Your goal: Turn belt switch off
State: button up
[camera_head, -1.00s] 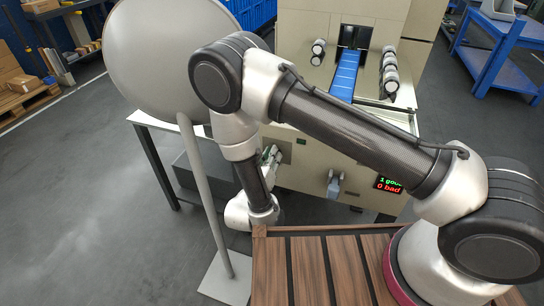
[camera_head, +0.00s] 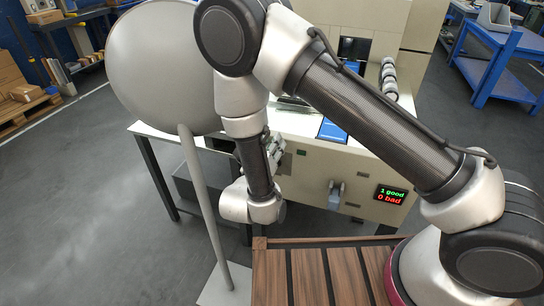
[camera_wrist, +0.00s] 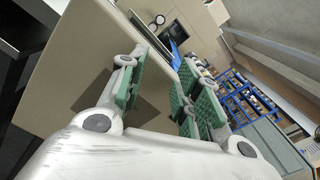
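The wrapping machine (camera_head: 310,185) has a beige front panel. I cannot tell for sure which is the belt switch. My gripper (camera_head: 273,150) is close to the panel's left part, left of both fittings and partly hidden by my arm. In the wrist view my gripper (camera_wrist: 158,72) is open, its green-padded fingers apart with nothing between them. A beige panel (camera_wrist: 85,60) lies beyond the fingers; no switch is clear there.
The display (camera_head: 391,195) reads 1 good, 0 bad. A large grey disc (camera_head: 160,65) on a thin stand is left of my arm. A blue table (camera_head: 500,70) stands at right.

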jog(key=shift+r, duration=0.35)
